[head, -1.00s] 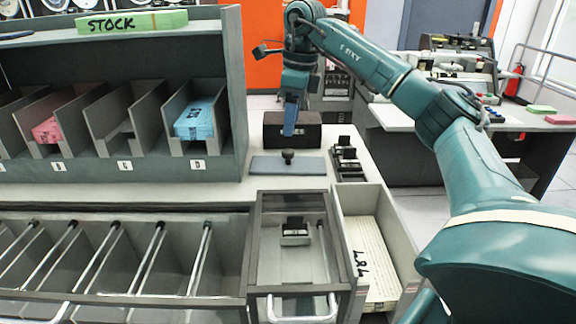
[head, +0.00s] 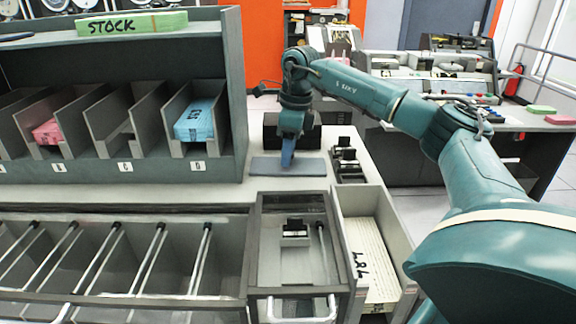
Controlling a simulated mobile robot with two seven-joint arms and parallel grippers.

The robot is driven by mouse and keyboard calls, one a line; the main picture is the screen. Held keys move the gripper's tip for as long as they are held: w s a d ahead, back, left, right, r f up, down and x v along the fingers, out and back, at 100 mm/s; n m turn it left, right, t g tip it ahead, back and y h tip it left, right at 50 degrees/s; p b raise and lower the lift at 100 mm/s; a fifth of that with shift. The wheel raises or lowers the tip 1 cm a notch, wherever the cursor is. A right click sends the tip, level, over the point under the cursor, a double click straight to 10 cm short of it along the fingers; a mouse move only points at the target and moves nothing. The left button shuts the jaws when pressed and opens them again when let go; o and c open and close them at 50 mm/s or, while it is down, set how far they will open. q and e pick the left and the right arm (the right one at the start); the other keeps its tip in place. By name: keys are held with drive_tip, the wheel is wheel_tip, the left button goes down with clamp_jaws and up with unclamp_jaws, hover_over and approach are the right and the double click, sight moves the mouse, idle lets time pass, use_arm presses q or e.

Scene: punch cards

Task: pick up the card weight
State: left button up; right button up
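The card weight looks to be the flat slate-blue plate (head: 308,168) with a dark knob, lying on the pale counter; I cannot be sure of its identity. My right gripper (head: 288,160) points straight down over the plate's middle, where its fingers hide the knob. The fingers show edge-on as one blue strip, so I cannot tell whether they are open, shut or touching the knob. My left gripper is not in view.
A dark box (head: 270,135) stands just behind the plate. A black stand (head: 346,160) is at its right. In front, a glass-topped bin holds a black-handled block (head: 295,232). An open drawer (head: 370,255) holds cards. The card rack (head: 235,110) rises at left.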

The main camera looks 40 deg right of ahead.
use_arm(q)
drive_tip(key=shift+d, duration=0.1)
use_arm(e)
clamp_jaws()
drive_tip(key=shift+r, duration=0.2)
idle(0.3)
